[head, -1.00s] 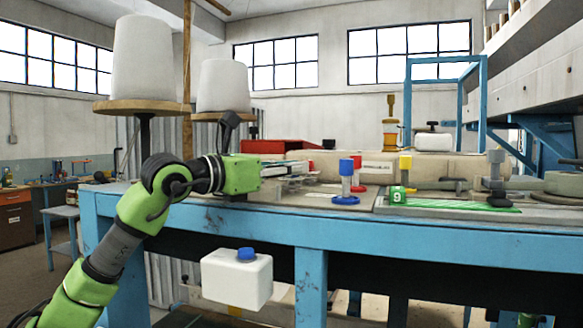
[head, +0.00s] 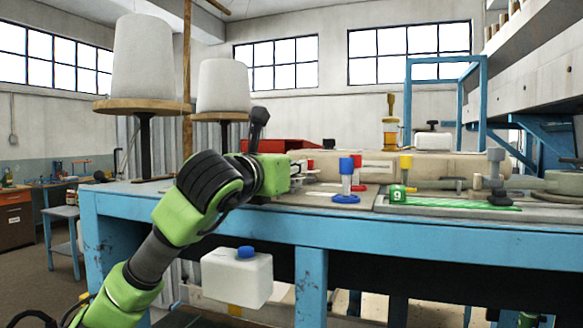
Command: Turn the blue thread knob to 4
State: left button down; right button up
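The blue thread knob (head: 346,166) is a blue cap on a pale post above a blue disc (head: 345,198), on the blue workbench (head: 230,222). No number on it can be read from here. My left arm comes in from the lower left, and my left gripper (head: 300,174) is a short way left of the blue knob, apart from it in the picture. The wrist hides most of the gripper, so its opening cannot be told. My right gripper is not in view.
A red knob (head: 357,160) stands close behind the blue one. A yellow knob (head: 405,162), a green block marked 9 (head: 397,194) and a grey knob (head: 496,155) are to the right. A white container (head: 238,278) with a blue cap is below the bench's front edge.

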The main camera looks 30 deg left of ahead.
pick_arm(q)
jog(key=c, duration=1.9)
grip_release()
jog(key=s, duration=0.4)
jog(key=s+d, duration=0.1)
jog(key=s, duration=0.3)
jog(key=s+d, duration=0.1)
jog(key=s, duration=0.2)
jog(key=shift+s+f, duration=0.1)
jog(key=shift+s, duration=0.3)
